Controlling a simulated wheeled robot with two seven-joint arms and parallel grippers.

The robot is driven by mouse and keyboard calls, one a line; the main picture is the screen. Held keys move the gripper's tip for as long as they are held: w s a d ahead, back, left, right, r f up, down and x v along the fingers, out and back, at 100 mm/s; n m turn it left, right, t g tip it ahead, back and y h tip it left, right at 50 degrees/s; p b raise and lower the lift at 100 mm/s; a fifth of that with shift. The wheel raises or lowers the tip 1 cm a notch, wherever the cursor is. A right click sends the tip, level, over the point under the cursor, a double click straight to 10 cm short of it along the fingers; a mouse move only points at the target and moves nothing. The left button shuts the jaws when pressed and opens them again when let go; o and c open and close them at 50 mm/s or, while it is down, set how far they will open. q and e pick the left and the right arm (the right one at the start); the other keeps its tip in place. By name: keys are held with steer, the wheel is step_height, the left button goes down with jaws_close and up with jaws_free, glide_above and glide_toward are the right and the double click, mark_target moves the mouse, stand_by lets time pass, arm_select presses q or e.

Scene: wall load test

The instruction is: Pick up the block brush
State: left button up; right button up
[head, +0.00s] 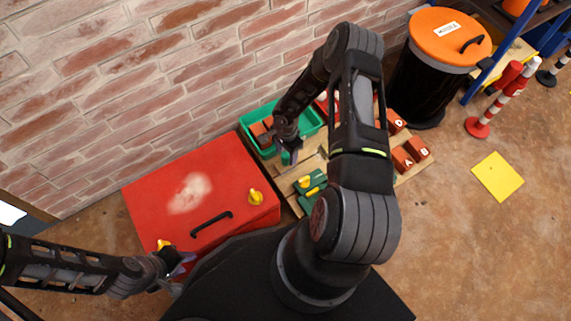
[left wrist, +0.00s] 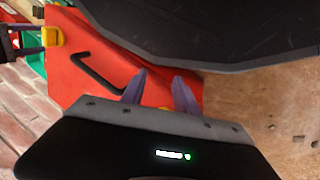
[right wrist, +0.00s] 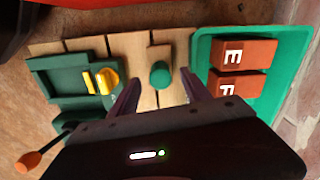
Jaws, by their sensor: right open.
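In the right wrist view, a rounded green knob (right wrist: 160,75) stands up from pale wood between my right fingers; I take it to be the block brush's handle. The brush's body is hard to tell from the pallet boards. My right gripper (right wrist: 158,96) is open, its fingers on either side of the knob with gaps showing. In the head view, my right gripper (head: 288,150) is over the pallet beside the green tray and hides most of the brush. My left gripper (head: 178,264) is open and empty near the red box; it also shows in the left wrist view (left wrist: 159,84).
A green tray (right wrist: 302,45) holds red bricks lettered E and F. A green case with a yellow latch (right wrist: 70,80) lies on the other side. The red box (head: 235,185) has a black handle. Lettered bricks (head: 402,158) lie at the pallet's right. A brick wall stands behind.

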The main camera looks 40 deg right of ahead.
mark_target(283, 166)
step_height(283, 166, down, 3)
steer(key=shift+f+b, duration=0.1)
steer(key=shift+b, duration=0.3)
jaws_close()
stand_by(0.7)
